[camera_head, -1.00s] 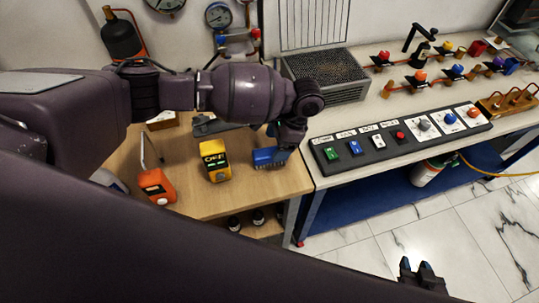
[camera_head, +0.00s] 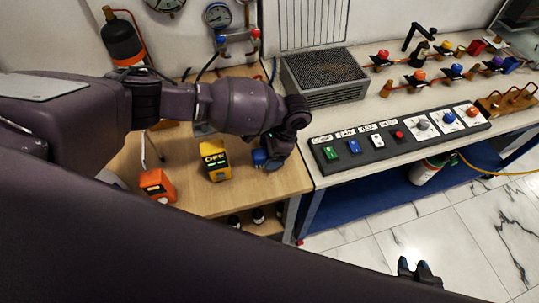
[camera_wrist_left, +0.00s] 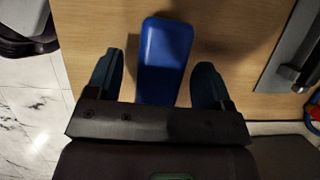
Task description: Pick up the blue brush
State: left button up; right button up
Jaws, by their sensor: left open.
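The blue brush (camera_head: 259,158) lies on the wooden table (camera_head: 225,196) near its right end. In the head view my left gripper and wrist hide most of it. In the left wrist view the blue brush (camera_wrist_left: 164,60) shows as a blue block between the two open fingers of my left gripper (camera_wrist_left: 157,85). A gap shows on each side of it, a little wider on the left. My right gripper (camera_head: 418,270) shows only as dark tips at the lower right, over the floor, away from the brush. I cannot tell its opening.
A yellow device (camera_head: 215,162) and an orange device (camera_head: 157,186) stand left of the brush on the table. A black button panel (camera_head: 400,138) lies on the bench to the right. A mesh-topped metal box (camera_head: 326,77) stands behind.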

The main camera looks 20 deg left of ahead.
pick_arm(q)
jog(key=shift+f, duration=0.2)
dwell(0.3)
jog(key=shift+c, duration=0.3)
jog(key=c, duration=1)
